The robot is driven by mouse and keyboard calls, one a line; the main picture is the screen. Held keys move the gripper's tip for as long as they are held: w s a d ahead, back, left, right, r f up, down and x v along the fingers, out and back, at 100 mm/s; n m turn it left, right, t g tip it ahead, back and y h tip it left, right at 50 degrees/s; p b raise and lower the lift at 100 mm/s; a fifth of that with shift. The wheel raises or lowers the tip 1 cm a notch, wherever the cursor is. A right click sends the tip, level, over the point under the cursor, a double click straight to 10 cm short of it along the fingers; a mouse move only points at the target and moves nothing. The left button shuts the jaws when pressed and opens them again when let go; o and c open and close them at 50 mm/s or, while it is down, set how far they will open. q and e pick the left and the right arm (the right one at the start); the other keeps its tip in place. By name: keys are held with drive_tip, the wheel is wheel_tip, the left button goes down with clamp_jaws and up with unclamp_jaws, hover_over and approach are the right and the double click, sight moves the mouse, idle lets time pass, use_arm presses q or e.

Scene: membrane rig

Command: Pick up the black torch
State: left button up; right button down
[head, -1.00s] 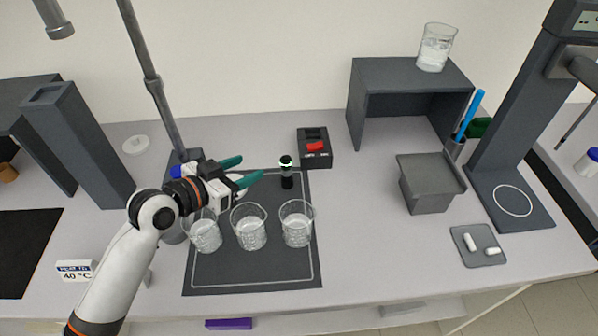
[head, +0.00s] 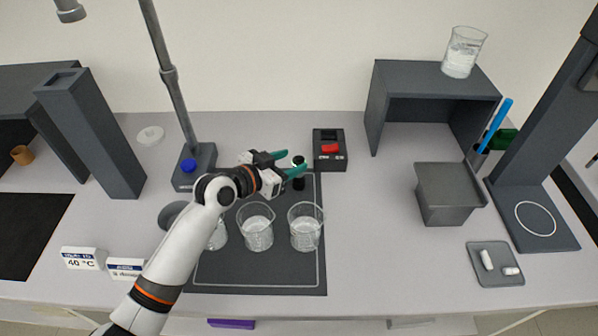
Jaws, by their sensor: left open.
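The black torch (head: 299,184) stands upright near the back right corner of the dark mat (head: 260,276), with a pale, green-ringed top. My left gripper (head: 295,162) is open, its green fingers pointing right. Its fingertips are right at the torch, and the nearer finger covers part of the torch's middle. I cannot tell whether the fingers touch it. My right gripper is not in view.
Glass beakers (head: 258,232) stand on the mat in front of the gripper, one partly behind my left arm. A dark box with a red switch (head: 330,162) is just behind right of the torch. A stand base (head: 194,178) is at left.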

sight(296, 160)
use_arm(q)
drive_tip(key=shift+f+p+x, duration=0.1)
drive_tip(key=shift+p+x, duration=0.15)
drive_tip(key=shift+x, duration=0.8)
drive_tip(key=shift+f+p+x, duration=0.15)
drive_tip(key=shift+p+x, duration=0.1)
drive_tip(key=shift+x, duration=0.85)
drive_tip(key=shift+a, duration=0.15)
clamp_jaws()
